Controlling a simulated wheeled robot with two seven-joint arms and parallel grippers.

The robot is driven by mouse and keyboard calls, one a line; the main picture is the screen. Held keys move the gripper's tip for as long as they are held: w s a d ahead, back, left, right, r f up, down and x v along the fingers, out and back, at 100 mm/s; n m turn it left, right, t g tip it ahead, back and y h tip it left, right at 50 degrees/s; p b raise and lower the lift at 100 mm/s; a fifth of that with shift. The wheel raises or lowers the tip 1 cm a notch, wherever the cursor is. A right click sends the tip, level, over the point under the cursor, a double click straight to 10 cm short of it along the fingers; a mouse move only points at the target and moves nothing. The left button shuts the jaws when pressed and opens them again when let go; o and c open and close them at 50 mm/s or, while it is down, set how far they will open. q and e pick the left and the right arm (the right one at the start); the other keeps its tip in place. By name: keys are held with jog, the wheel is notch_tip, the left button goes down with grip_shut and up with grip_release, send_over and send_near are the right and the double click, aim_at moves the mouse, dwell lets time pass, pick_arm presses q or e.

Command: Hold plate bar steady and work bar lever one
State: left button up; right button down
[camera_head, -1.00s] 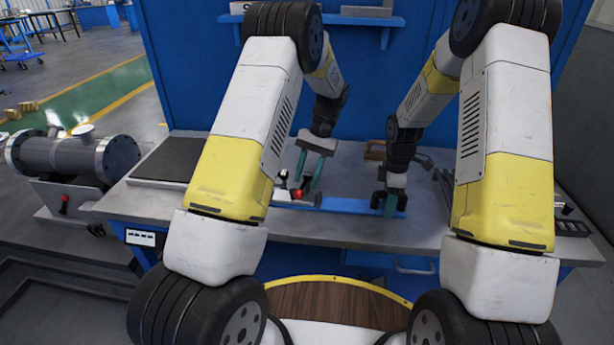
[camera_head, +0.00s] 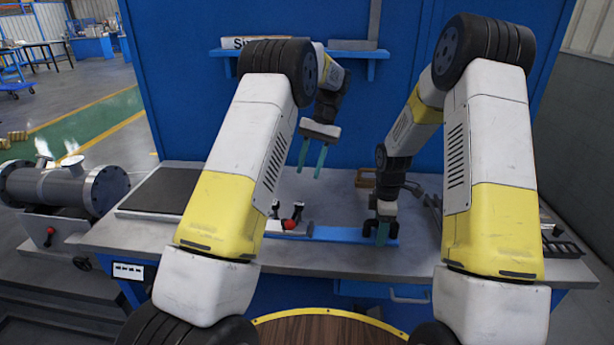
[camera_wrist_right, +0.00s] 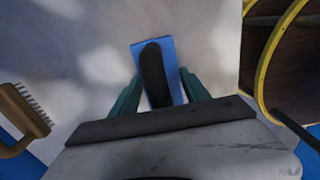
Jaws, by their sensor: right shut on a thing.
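The plate bar (camera_head: 335,234) is a long blue bar lying on the grey bench. At its left end, in the head view, are small levers: one with a red knob (camera_head: 289,224) and two with black tops, one at left (camera_head: 275,207) and one at right (camera_head: 298,209). I cannot tell which is lever one. My left gripper (camera_head: 312,172) is open and empty, above and apart from the levers. My right gripper (camera_head: 383,240) is shut on the bar's right end. The right wrist view shows a black handle (camera_wrist_right: 154,75) over the blue bar (camera_wrist_right: 168,52), between the fingers.
A dark flat plate (camera_head: 165,192) lies at the bench's left. A wooden-handled brush (camera_wrist_right: 22,112) lies near the right gripper. A dark slotted tray (camera_head: 566,250) is at the right. A blue wall shelf (camera_head: 350,54) hangs behind. A flanged grey shell (camera_head: 65,188) stands left of the bench.

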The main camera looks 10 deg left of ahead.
jog(key=shift+c, duration=2.2)
grip_release()
